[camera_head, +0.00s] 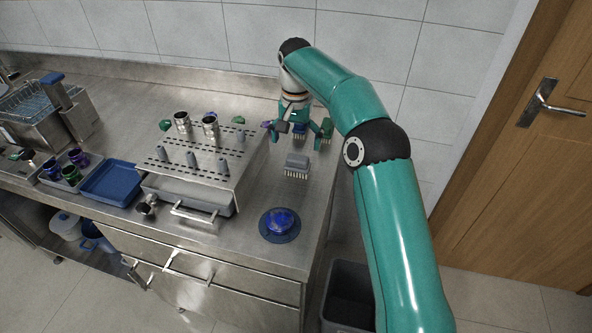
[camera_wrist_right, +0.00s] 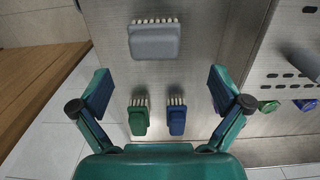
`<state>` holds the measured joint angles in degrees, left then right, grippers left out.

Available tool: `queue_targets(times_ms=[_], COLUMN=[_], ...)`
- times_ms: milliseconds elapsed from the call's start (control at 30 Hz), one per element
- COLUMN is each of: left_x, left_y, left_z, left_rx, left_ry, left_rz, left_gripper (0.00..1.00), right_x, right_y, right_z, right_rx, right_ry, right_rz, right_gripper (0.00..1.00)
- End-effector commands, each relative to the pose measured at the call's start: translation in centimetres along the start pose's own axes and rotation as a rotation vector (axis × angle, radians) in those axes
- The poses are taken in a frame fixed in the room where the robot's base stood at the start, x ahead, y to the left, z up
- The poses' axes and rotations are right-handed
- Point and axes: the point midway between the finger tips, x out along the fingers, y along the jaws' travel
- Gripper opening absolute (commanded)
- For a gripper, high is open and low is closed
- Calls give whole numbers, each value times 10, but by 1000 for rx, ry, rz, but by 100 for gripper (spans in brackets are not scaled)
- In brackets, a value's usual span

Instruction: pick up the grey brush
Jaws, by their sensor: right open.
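The grey brush (camera_head: 296,161) lies on the steel counter to the right of the perforated rack, its pale bristles facing the front. In the right wrist view the grey brush (camera_wrist_right: 155,42) is at the top, beyond the fingertips. My right gripper (camera_head: 302,130) is open above the counter, just behind the grey brush and apart from it. In the right wrist view my right gripper (camera_wrist_right: 158,82) has its fingers spread wide with nothing between them. My left gripper is not in view.
A blue brush (camera_wrist_right: 177,121) and a green brush (camera_wrist_right: 138,121) lie close by, below my right gripper. The perforated rack (camera_head: 205,160) with metal cups stands left. A round blue item (camera_head: 280,224) sits near the front edge. A bin (camera_head: 348,295) is below; a door is right.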

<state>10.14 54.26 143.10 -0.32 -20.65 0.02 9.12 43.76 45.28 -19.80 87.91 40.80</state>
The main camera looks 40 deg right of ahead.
Motion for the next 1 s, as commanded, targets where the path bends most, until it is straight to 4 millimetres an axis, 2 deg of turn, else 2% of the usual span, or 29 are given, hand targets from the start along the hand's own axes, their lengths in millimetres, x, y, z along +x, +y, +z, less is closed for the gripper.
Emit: queue_targets(times_ms=[100, 367, 700, 1000], left_x=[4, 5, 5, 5], left_y=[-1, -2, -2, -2], left_z=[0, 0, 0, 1], left_rx=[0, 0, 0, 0], left_ry=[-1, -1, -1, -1], left_rz=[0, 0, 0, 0], left_gripper=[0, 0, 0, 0], right_x=[17, 32, 73, 78], right_y=[0, -2, 0, 0], right_z=[0, 1, 6, 6], right_rx=[0, -2, -2, -3], right_ry=[1, 1, -1, 2], right_rz=[0, 0, 0, -2], right_gripper=[100, 100, 100, 100])
